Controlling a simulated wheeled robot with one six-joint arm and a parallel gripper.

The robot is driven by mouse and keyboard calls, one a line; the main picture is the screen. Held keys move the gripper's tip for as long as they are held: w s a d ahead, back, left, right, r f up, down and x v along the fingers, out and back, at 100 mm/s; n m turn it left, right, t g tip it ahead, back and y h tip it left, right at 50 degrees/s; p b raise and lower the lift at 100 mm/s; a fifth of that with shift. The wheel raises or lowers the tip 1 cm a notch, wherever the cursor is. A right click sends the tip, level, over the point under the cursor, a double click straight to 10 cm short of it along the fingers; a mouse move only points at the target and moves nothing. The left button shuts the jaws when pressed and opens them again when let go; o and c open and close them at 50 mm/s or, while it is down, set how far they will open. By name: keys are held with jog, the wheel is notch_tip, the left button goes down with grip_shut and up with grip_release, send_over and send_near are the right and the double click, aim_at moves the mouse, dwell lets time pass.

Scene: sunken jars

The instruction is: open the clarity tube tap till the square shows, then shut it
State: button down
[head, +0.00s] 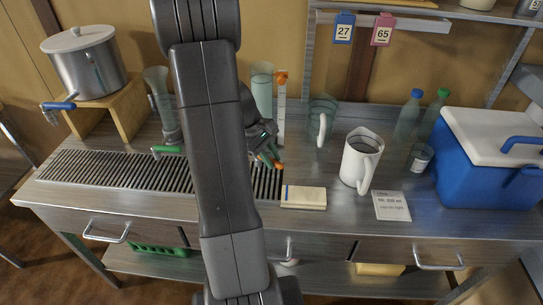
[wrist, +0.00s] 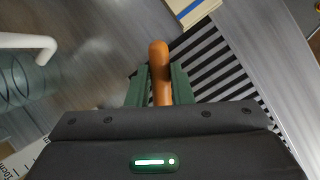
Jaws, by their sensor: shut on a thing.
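A tall clear tube (head: 262,88) with pale greenish contents stands behind my gripper, beside a white scale strip (head: 281,112) with an orange clip at its top. I take it for the clarity tube. My gripper (head: 268,158) is low in front of it, over the drain grating. In the wrist view, the green fingers of my gripper (wrist: 160,88) are shut on an orange tap handle (wrist: 159,56), whose rounded end sticks out beyond them. The tube's lower part and the tap body are hidden by my arm and gripper. I cannot see a square, or tell whether the tap is open.
Another glass vessel (head: 158,95) with a green tap stands left of my arm. A steel pot (head: 90,70) sits on a wooden stand. A glass jug (head: 318,128), a white jug (head: 358,160), a blue-striped block (head: 303,197) and a blue cooler (head: 480,170) stand to the right.

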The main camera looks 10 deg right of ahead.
jog(key=c, duration=1.3)
grip_release()
jog(key=shift+r, duration=0.15)
jog(key=v, duration=1.3)
jog(key=shift+a+r, duration=0.15)
jog(key=shift+r, duration=0.1)
